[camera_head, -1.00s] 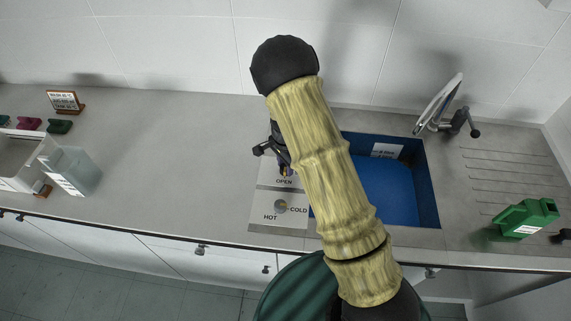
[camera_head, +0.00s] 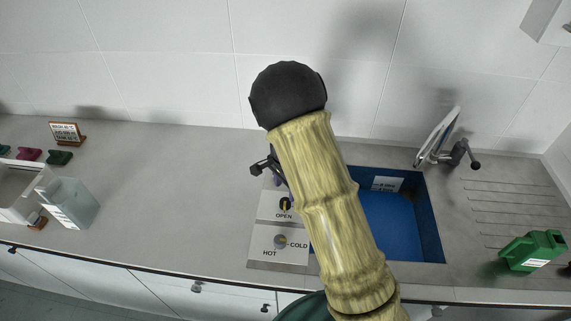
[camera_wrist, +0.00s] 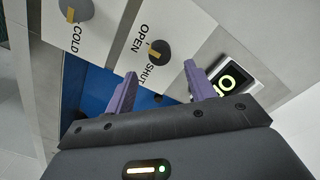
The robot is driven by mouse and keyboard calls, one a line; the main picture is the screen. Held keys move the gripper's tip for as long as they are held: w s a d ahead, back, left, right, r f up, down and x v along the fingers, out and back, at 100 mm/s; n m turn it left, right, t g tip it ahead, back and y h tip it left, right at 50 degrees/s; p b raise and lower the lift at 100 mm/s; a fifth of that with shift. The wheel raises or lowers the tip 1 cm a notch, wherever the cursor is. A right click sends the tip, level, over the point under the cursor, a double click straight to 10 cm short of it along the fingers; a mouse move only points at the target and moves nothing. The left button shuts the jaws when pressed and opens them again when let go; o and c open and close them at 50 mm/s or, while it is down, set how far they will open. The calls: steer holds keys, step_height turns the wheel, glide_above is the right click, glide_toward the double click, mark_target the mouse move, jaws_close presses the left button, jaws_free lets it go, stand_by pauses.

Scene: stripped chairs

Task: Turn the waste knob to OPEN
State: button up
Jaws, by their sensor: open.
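The waste knob (camera_wrist: 158,52) is a dark round knob with a yellow mark, on a white plate lettered OPEN and SHUT. In the wrist view the mark lies on the side toward the lettering; its exact setting is hard to tell. In the head view the knob (camera_head: 285,204) shows just above the word OPEN, beside my arm. My gripper (camera_wrist: 160,69) is open, its two purple fingers apart, with the knob beyond and between the fingertips. No contact is visible. In the head view my arm hides most of the gripper and the SHUT word.
A HOT/COLD knob (camera_head: 280,242) sits in front of the waste plate. A blue sink (camera_head: 390,225) lies right of my arm, with a tap (camera_head: 458,153) behind. A lit display (camera_wrist: 228,85) is near the right finger. A green container (camera_head: 533,250) stands at right.

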mark_target(286, 201)
step_height(286, 201, up, 11)
steer(key=b, duration=0.1)
steer(key=shift+r, duration=0.15)
steer(key=shift+d, duration=0.1)
stand_by(0.3)
steer(key=s+d+n+t, duration=0.1)
steer(key=s+d+n, duration=0.4)
steer(key=s, duration=0.4)
steer(key=s+d+n+t, duration=0.1)
steer(key=s+d+n, duration=0.4)
steer(key=s, duration=0.4)
steer(key=shift+s+d+r+n+t, duration=0.15)
steer(key=shift+d+r+n+t, duration=0.2)
steer(key=shift+n, duration=0.35)
steer(key=c, duration=0.4)
